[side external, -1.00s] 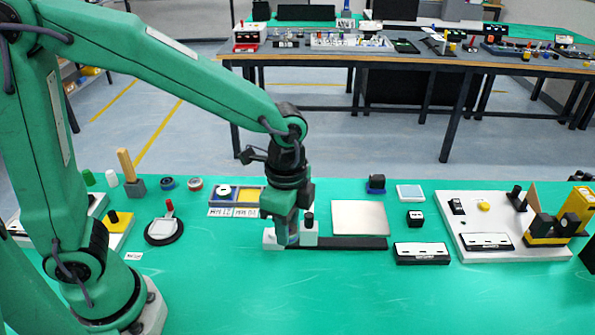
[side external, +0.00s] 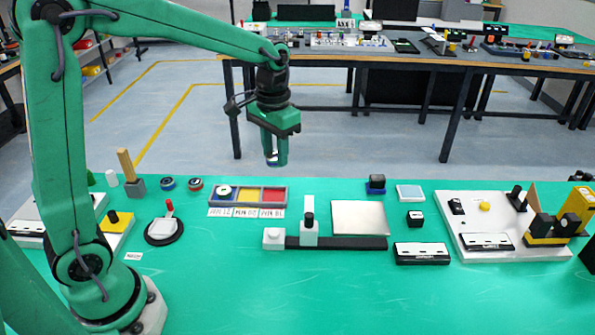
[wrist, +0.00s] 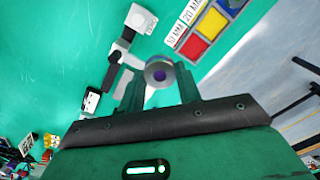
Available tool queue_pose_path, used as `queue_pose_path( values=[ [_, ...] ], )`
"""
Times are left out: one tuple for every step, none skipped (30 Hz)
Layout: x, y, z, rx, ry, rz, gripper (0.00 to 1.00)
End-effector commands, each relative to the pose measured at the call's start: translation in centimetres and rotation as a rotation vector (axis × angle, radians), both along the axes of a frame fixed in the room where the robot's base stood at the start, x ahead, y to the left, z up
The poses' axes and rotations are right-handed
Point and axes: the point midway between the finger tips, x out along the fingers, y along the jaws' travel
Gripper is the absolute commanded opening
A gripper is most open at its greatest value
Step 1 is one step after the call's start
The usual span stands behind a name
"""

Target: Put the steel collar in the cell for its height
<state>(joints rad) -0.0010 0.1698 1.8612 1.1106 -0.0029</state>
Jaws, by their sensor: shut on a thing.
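The steel collar (wrist: 160,64), a short grey ring with a dark hole, is between the fingers of my gripper (side external: 273,162) in the wrist view. My gripper is shut on it. The tray has a blue, a yellow (side external: 249,195) and a red cell (side external: 273,195), with labels in front too small to read surely. A pale round piece (side external: 225,191) lies in the blue cell. The yellow and red cells look empty.
A gauge with a white upright slider (side external: 309,229), a white end block (side external: 273,238) and a black rail (side external: 350,243) stands in front of the tray. A metal plate (side external: 360,217) is to its right. Two small rings (side external: 167,183) lie left of the tray.

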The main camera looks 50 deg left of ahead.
Motion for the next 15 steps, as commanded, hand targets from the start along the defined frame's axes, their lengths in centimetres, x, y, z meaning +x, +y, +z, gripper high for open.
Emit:
queue_pose_path(
  values=[
    [0.0,-0.1,-0.1,0.000,0.000,-0.004,0.07],
    [0.1,-0.1,-0.3,0.000,0.001,-0.008,0.07],
    [0.1,-0.3,-0.5,0.000,0.001,-0.016,0.07],
    [0.2,-0.4,-0.8,0.000,0.002,-0.023,0.07],
    [0.3,-0.6,-1.2,0.000,0.003,-0.032,0.07],
    [0.3,-0.8,-1.7,0.000,0.004,-0.045,0.07],
    [0.5,-1.0,-2.1,0.000,0.004,-0.057,0.07],
    [0.5,-1.3,-2.5,0.000,0.004,-0.071,0.07],
    [0.7,-1.6,-3.2,0.000,0.005,-0.089,0.07],
    [0.8,-1.8,-3.6,0.000,0.004,-0.101,0.07],
    [0.8,-2.0,-4.0,0.000,0.004,-0.114,0.07],
    [0.9,-2.3,-4.6,0.000,0.003,-0.129,0.07],
    [1.0,-2.4,-4.9,0.000,0.003,-0.138,0.07],
    [1.0,-2.6,-5.1,0.000,0.003,-0.146,0.07],
    [1.1,-2.7,-5.4,0.000,0.001,-0.154,0.07]
  ],
)
